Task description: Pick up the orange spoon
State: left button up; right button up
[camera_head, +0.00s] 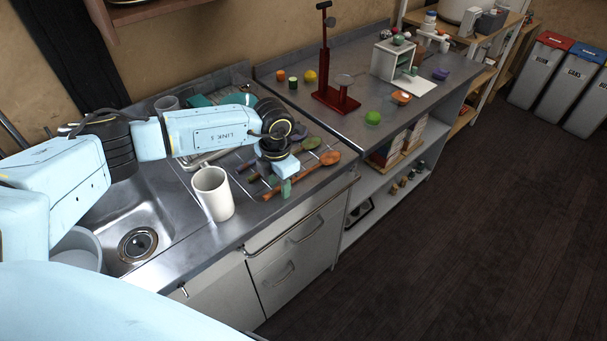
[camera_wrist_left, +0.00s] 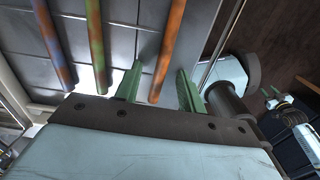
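The orange spoon (camera_head: 330,158) lies on the metal counter among other utensils, its bowl to the right and its handle running down left. My left gripper (camera_head: 286,187) hangs over the handle and hides part of it. In the left wrist view, the orange handle (camera_wrist_left: 170,45) reaches between the two green fingers of my left gripper (camera_wrist_left: 158,88). The fingers are apart, with gaps on both sides of the handle.
A green-and-orange handle (camera_wrist_left: 96,45) and a blue-and-orange handle (camera_wrist_left: 52,40) lie left of the spoon. A white cup (camera_head: 212,195) stands near the counter's front edge, with the sink (camera_head: 140,243) left of it. A red stand (camera_head: 325,80) is behind.

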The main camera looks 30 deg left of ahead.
pick_arm(q)
grip_shut()
dwell(0.3)
